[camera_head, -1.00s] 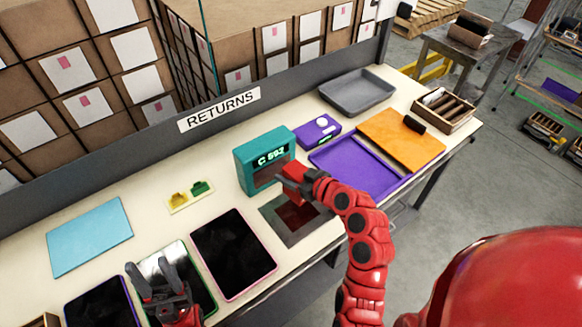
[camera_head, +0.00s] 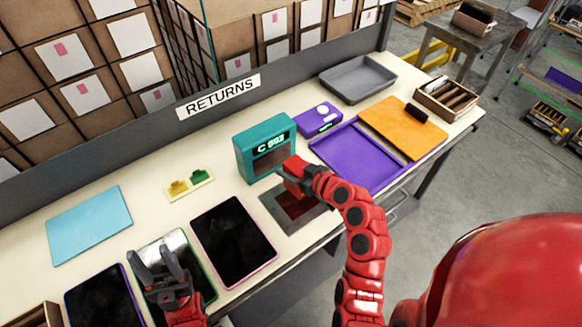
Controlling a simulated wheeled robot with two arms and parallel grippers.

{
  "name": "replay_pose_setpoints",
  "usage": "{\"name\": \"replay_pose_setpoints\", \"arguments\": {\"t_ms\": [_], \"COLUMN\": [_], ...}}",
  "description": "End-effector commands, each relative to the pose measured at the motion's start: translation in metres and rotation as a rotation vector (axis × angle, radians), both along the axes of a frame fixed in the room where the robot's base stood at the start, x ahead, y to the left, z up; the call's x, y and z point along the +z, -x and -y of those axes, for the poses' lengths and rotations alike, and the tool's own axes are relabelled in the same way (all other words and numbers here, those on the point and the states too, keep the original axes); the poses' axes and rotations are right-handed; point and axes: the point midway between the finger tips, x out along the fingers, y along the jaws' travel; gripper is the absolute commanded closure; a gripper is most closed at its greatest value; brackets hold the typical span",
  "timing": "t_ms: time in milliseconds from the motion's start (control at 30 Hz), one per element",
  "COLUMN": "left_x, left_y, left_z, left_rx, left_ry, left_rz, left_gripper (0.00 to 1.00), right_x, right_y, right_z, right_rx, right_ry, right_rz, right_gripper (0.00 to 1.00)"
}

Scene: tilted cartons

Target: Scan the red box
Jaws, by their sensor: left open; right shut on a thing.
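My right gripper (camera_head: 297,182) is shut on the small red box (camera_head: 293,165) and holds it above the dark plate, close to the front of the teal scanner (camera_head: 242,152). The box is partly hidden by the gripper fingers. I cannot tell whether the box touches the scanner. The scanner has a lit display with green-white characters and a dark window below it. My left gripper (camera_head: 155,267) is open and empty over the green-edged panel (camera_head: 179,243) at the lower left.
A dark plate (camera_head: 272,207) lies before the scanner. A pink-edged black panel (camera_head: 235,240), blue sheet (camera_head: 90,224), purple tray (camera_head: 357,165), orange board (camera_head: 390,125), grey tray (camera_head: 358,77) and wooden crate (camera_head: 450,104) share the table. A grey wall runs behind.

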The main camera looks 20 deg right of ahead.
Motion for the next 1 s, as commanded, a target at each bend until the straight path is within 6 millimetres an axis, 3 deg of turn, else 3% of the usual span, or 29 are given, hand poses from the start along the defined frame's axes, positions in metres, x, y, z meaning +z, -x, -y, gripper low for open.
{"name": "replay_pose_setpoints", "arguments": {"t_ms": [467, 1000], "left_x": [0.001, 0.024], "left_y": [0.000, 0.000], "left_z": [0.000, 0.000], "left_rx": [0.000, 0.000], "left_ry": [0.000, 0.000], "left_rz": [0.000, 0.000], "left_gripper": [0.50, 0.50], "right_x": [0.003, 0.061], "right_y": [0.000, 0.000], "right_z": [0.000, 0.000], "right_rx": [0.000, 0.000], "right_ry": [-0.001, -0.001], "right_rz": [0.002, 0.003], "right_gripper": [1.00, 1.00]}}
